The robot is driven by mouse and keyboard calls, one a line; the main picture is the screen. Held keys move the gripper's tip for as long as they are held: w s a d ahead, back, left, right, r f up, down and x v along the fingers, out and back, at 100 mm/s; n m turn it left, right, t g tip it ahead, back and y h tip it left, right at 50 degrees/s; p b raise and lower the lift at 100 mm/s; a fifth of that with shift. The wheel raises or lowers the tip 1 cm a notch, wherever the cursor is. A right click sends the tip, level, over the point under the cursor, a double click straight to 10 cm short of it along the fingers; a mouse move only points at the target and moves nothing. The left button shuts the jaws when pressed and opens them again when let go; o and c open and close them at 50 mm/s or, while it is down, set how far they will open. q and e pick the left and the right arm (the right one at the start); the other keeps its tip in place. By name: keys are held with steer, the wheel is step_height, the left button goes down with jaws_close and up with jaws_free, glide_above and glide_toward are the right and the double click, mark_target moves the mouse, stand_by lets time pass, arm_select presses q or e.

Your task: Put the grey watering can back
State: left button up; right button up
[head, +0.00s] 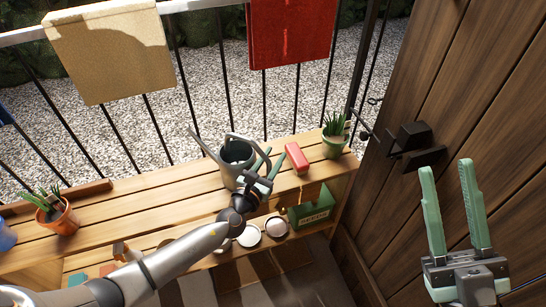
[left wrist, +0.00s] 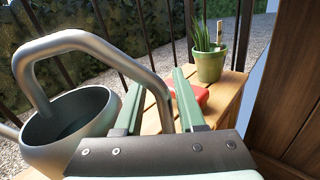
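The grey watering can (head: 236,160) stands upright on the wooden bench (head: 185,187), its spout pointing to the upper left. In the left wrist view the can (left wrist: 72,125) fills the left side, its arched handle (left wrist: 80,40) running down to the right. My left gripper (head: 268,163) is at the can's right side. Its two green fingers (left wrist: 160,90) are apart, with the lower handle passing between them. A gap shows beside the handle, so the fingers do not look closed on it. My right gripper (head: 455,185) is raised at the right, open and empty.
A red object (head: 296,158) and a green plant pot (head: 334,145) stand right of the can. A terracotta pot (head: 58,217) is at the left. The lower shelf holds a green box (head: 312,210) and round pots. A wooden door (head: 460,90) bounds the right; a railing runs behind.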

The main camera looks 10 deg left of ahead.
arm_select(q)
steer(key=shift+o, duration=0.6)
steer(key=s+d+r+n+g+h+p, duration=0.1)
steer(key=s+r+n+g+p, duration=0.1)
steer(key=s+n, duration=0.95)
steer(key=s+r+n+t+h, duration=0.2)
steer(key=s+r+n, duration=0.3)
steer(key=r+n, duration=0.5)
steer(key=s+a+r+n+t+h, duration=0.1)
steer(key=s+r+n+t, duration=0.2)
steer(key=r+n, duration=0.7)
steer(key=shift+s+r+t+h, duration=0.4)
steer(key=shift+s+r, duration=0.25)
steer(key=shift+s, duration=0.2)
arm_select(e)
steer(key=w+f+m+g+h, duration=0.1)
steer(key=w+f+m+h, duration=0.2)
steer(key=f, duration=0.3)
steer(key=shift+w+d+f+m+h, duration=0.25)
steer(key=shift+w+d+m+h, duration=0.25)
steer(key=shift+h, duration=0.4)
